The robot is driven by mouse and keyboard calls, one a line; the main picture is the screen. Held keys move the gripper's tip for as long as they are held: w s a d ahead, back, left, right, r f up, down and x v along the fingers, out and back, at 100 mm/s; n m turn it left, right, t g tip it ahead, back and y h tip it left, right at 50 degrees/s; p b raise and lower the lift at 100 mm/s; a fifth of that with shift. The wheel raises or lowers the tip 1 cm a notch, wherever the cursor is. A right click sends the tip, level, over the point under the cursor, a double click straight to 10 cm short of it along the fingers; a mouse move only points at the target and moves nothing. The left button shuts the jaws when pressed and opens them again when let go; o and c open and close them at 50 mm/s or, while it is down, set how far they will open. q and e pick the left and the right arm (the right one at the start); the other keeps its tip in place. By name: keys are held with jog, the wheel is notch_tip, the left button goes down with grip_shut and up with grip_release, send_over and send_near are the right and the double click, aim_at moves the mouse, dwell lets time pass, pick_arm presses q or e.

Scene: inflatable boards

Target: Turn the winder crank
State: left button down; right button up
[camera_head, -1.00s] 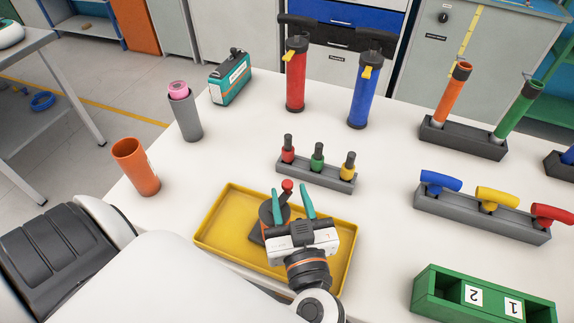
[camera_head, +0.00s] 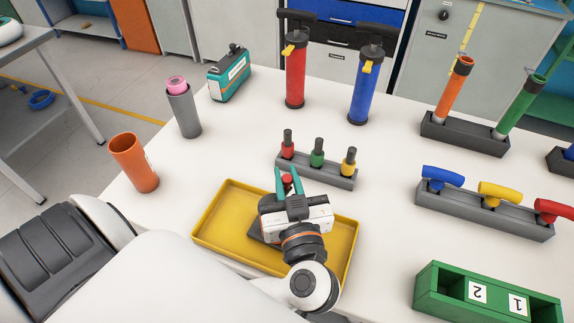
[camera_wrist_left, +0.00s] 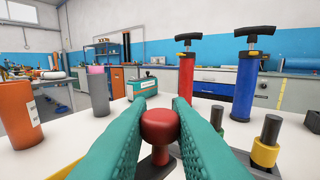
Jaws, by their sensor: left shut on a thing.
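The winder sits in the yellow tray (camera_head: 218,243), and most of its body is hidden behind my left gripper. Its red crank knob (camera_head: 287,181) shows between the teal fingertips. In the left wrist view the red knob (camera_wrist_left: 160,126) is close in front, with a finger on each side. My left gripper (camera_head: 288,178) is shut on the red crank knob. My right gripper is not in view.
Behind the tray stands a grey rack (camera_head: 318,173) with red, green and yellow capped pieces. A red pump (camera_head: 296,75) and a blue pump (camera_head: 365,90) stand farther back. An orange cup (camera_head: 134,163) is to the left. A green numbered box (camera_head: 440,291) is at front right.

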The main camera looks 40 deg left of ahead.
pick_arm(q)
jog(key=shift+r+p, duration=0.15)
jog(key=shift+p, duration=0.5)
jog(key=s+d+m+g+h, duration=0.1)
jog(key=s+m+g+h, duration=0.3)
jog(key=m+g+h, duration=0.5)
jog(key=s+m+g+h+b, duration=0.1)
jog(key=s+m+g+h, duration=0.3)
jog(key=m+g+h, duration=0.6)
jog(key=m+h, duration=1)
jog(key=m, duration=0.2)
jog(key=shift+d+h, duration=0.4)
